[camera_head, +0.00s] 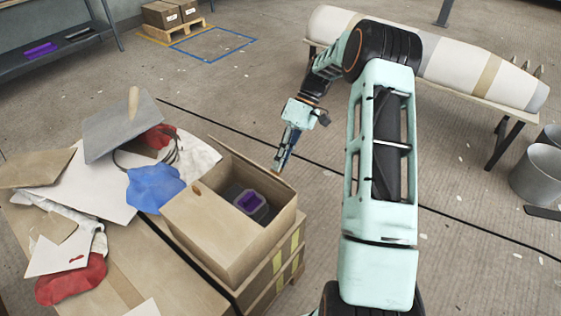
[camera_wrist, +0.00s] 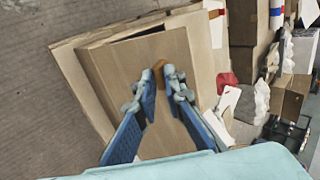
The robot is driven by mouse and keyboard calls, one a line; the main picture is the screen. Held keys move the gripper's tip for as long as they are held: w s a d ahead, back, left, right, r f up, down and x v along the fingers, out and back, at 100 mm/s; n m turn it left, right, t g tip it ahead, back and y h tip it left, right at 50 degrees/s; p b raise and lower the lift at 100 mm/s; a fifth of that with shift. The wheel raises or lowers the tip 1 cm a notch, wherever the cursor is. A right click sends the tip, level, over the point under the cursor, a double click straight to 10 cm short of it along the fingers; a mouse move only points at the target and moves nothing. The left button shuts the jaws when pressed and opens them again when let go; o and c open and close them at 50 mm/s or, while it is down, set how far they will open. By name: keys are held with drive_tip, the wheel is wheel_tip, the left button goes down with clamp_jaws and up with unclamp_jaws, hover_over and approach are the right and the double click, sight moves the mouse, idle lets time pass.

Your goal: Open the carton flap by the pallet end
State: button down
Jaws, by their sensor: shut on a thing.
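The open brown carton (camera_head: 215,240) stands on the pallet end in the head view. Inside it lies a dark grey block with a purple recess (camera_head: 250,201). My gripper (camera_head: 277,168) is at the carton's far right edge and points down. In the wrist view, my gripper (camera_wrist: 162,78) has its two blue-grey fingers close together around a small tan tab at the carton flap (camera_wrist: 115,72). A dark gap shows beside the flap's upper edge. The exact contact at the fingertips is small and partly hidden.
Left of the carton lie a grey board (camera_head: 120,128), blue cloth (camera_head: 155,188), red cloth (camera_head: 72,280) and loose card sheets. A long wrapped roll (camera_head: 450,62) rests on a bench at the back right. Metal buckets (camera_head: 540,172) stand at the right.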

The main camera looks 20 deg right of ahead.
drive_tip(key=shift+d+f, duration=0.45)
drive_tip(key=shift+f, duration=0.05)
drive_tip(key=c, duration=2.1)
unclamp_jaws()
drive_tip(key=shift+w+f, duration=0.1)
drive_tip(key=shift+w, duration=0.05)
drive_tip(key=shift+r, duration=0.25)
drive_tip(key=v, duration=1.1)
drive_tip(key=shift+w+r, duration=0.15)
drive_tip(key=shift+r, duration=0.2)
